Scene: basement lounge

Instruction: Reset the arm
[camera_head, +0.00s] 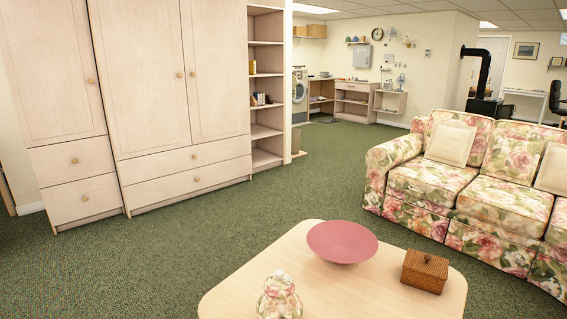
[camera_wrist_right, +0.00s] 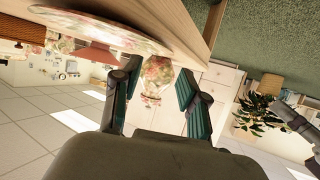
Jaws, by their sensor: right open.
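My right gripper (camera_wrist_right: 159,69) shows in the right wrist view, open, with its two dark fingers apart. A floral jar (camera_wrist_right: 157,76) shows in the gap between the fingertips, with clear space on either side; I cannot tell how far beyond the fingers it is. In the head view the floral jar (camera_head: 279,298) stands at the front of the light wooden table (camera_head: 240,277), its lower part cut off by the frame edge. Neither arm shows in the head view, and my left gripper is not seen.
The wrist view is turned over, with the tabletop (camera_wrist_right: 178,15) above. A floral sofa (camera_head: 470,190) stands right, a wardrobe (camera_head: 160,95) left. Green carpet (camera_head: 270,204) between is clear.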

